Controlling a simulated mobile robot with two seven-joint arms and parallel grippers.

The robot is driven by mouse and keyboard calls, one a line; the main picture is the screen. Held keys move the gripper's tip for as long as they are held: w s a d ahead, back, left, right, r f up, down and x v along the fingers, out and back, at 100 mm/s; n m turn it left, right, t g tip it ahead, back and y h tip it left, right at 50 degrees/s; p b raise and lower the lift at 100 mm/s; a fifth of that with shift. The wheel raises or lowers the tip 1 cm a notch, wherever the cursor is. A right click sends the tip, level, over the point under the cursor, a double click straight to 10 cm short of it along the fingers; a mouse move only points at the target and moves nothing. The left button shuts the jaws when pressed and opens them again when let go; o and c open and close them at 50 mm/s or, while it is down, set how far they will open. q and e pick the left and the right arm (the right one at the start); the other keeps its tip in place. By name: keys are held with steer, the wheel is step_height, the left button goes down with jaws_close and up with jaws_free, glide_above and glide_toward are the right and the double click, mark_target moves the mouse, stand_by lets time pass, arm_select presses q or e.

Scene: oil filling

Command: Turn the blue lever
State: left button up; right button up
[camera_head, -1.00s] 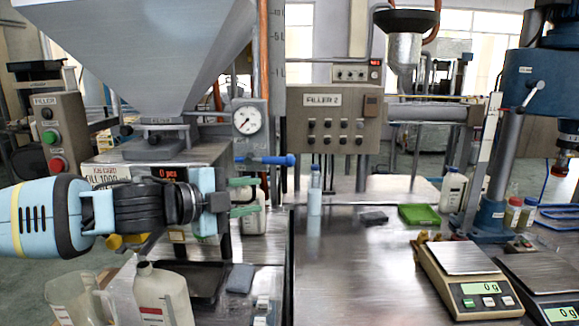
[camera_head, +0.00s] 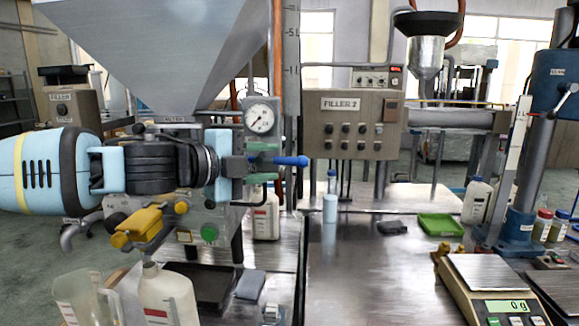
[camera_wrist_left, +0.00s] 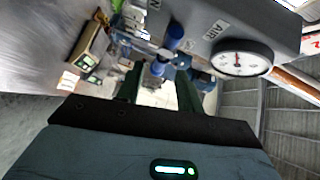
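The blue lever (camera_head: 291,161) sticks out sideways to the right below the round pressure gauge, on the filler at the left. In the left wrist view blue lever parts (camera_wrist_left: 172,38) show just beyond the fingers. My left gripper (camera_head: 270,163) reaches in from the left, level with the lever. Its green fingers are apart, one above and one below the lever in the head view. I cannot tell whether they touch it. In the left wrist view my left gripper (camera_wrist_left: 160,82) also shows its fingers apart. My right gripper is not in view.
The pressure gauge (camera_head: 260,118) sits just above the lever. The yellow valve handle (camera_head: 137,226) is below my left arm. A jug (camera_head: 80,297) and a white bottle (camera_head: 166,295) stand at the front left. A white bottle (camera_head: 266,215) stands behind the gripper.

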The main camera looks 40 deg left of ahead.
mark_target(281, 163)
arm_select(q)
steer(key=b+x, duration=0.1)
steer(key=x, duration=0.2)
steer(key=shift+w+f+b, duration=0.2)
steer(key=shift+f+b, duration=0.05)
steer(key=shift+b, duration=0.05)
steer(key=shift+w+d+r+b, duration=0.1)
steer(key=shift+w+d+b, duration=0.1)
steer(key=shift+w, duration=0.25)
steer(key=shift+w+d+b, duration=0.1)
steer(key=shift+w+b, duration=0.05)
steer(key=shift+w, duration=0.3)
steer(key=shift+c, duration=0.5)
jaws_close()
